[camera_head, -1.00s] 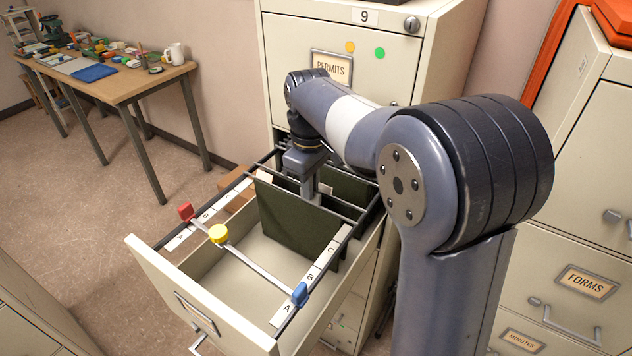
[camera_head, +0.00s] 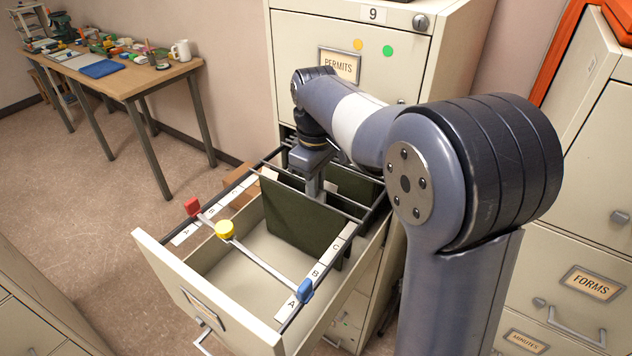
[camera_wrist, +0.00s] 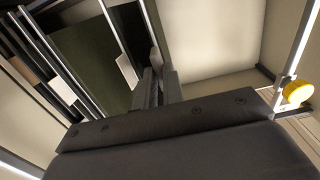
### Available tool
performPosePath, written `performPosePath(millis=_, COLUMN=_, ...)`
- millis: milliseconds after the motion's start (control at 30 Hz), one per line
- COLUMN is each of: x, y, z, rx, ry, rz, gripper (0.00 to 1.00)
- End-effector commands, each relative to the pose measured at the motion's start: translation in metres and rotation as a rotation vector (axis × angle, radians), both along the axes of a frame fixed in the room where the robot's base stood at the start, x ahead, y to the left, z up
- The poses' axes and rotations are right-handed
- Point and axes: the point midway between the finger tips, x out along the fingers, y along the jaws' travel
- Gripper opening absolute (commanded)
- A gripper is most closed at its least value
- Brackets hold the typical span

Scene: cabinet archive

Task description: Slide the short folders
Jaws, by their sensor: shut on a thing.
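The front dark green hanging folder (camera_head: 300,220) stands across the open drawer (camera_head: 205,300), behind its empty front part. More dark green folders (camera_head: 355,185) hang behind it. My gripper (camera_head: 314,185) reaches down from above at the top of the front folder and is shut on it. In the wrist view the jaws (camera_wrist: 158,88) meet the folder's edge, and its green face (camera_wrist: 95,60) spreads to the left with a white tab (camera_wrist: 127,71). My gripper hides part of the folder tops. I cannot tell which folders are short.
A cross bar (camera_head: 262,262) spans the front of the drawer, with a red end (camera_head: 192,206), a yellow knob (camera_head: 225,229) and a blue end (camera_head: 305,291). Lettered strips (camera_head: 318,270) line the side rails. A cluttered table (camera_head: 130,82) stands at the back left.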

Motion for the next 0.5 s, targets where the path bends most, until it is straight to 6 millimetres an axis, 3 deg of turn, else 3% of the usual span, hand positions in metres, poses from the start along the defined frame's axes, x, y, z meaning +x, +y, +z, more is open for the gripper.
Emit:
performPosePath(millis=67, x=0.0006, y=0.0008, z=0.001, rx=0.003, ry=-0.003, rz=0.0, gripper=0.0)
performPosePath(millis=100, x=0.0006, y=0.0008, z=0.001, rx=0.003, ry=-0.003, rz=0.0, gripper=0.1)
performPosePath(millis=367, x=0.0002, y=0.0005, z=0.0004, rx=0.002, ry=-0.001, rz=0.0, gripper=0.31)
performPosePath(millis=500, x=0.0002, y=0.0002, z=0.0002, rx=0.001, ry=-0.001, rz=0.0, gripper=0.31)
